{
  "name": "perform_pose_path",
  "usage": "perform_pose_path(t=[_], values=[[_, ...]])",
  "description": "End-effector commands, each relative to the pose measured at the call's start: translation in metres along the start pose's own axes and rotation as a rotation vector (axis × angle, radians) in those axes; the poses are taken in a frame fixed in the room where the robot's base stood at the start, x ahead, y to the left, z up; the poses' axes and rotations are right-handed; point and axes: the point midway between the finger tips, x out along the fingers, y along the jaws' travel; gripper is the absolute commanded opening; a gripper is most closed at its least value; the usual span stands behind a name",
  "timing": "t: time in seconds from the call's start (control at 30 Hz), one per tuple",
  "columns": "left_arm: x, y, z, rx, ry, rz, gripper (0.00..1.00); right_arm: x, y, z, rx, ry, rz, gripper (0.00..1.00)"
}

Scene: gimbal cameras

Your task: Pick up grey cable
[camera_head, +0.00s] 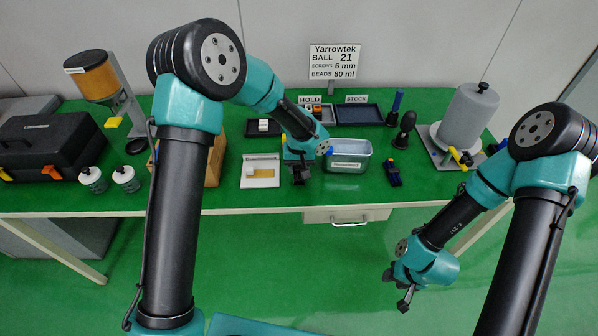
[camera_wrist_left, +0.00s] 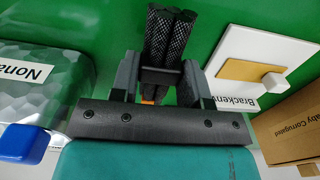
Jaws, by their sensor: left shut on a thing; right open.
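The grey cable (camera_wrist_left: 168,35) shows in the left wrist view as a bundle of dark grey braided lengths side by side, with a dark band across it. My left gripper (camera_wrist_left: 158,75) is shut on this bundle, one finger on each side. In the head view my left gripper (camera_head: 300,178) is near the table's front edge, between the white bracket plate and the metal bin; the cable is hard to make out there. My right gripper (camera_head: 398,292) is open and empty, in front of the table and over the floor.
The white bracket plate (camera_head: 260,181) lies left of my left gripper, and the labelled metal bin (camera_head: 348,165) stands to its right. A cardboard box (camera_wrist_left: 295,128) is close by. Green table (camera_head: 435,195) is clear at the front right.

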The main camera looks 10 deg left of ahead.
Motion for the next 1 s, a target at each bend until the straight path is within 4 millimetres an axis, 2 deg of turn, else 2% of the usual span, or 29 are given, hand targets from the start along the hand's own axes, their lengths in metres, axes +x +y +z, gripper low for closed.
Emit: perform_pose_path(t=[0.07,0.27,0.7,0.8,1.0], values=[[-0.011,0.000,0.001,-0.001,0.001,0.001,0.18,0.000,0.000,0.000,0.000,0.000,0.000,0.43],[-0.011,0.000,0.033,0.002,-0.002,-0.001,0.18,0.000,0.000,0.000,0.000,0.000,0.000,0.43],[-0.020,0.001,0.131,0.003,-0.001,0.000,0.18,0.000,0.000,0.000,0.000,0.000,0.000,0.43],[-0.021,0.001,0.146,0.002,-0.001,0.000,0.18,0.000,0.000,0.000,0.000,0.000,0.000,0.43],[-0.023,0.001,0.159,0.000,0.000,0.001,0.18,0.000,0.000,0.000,0.000,0.000,0.000,0.43]])
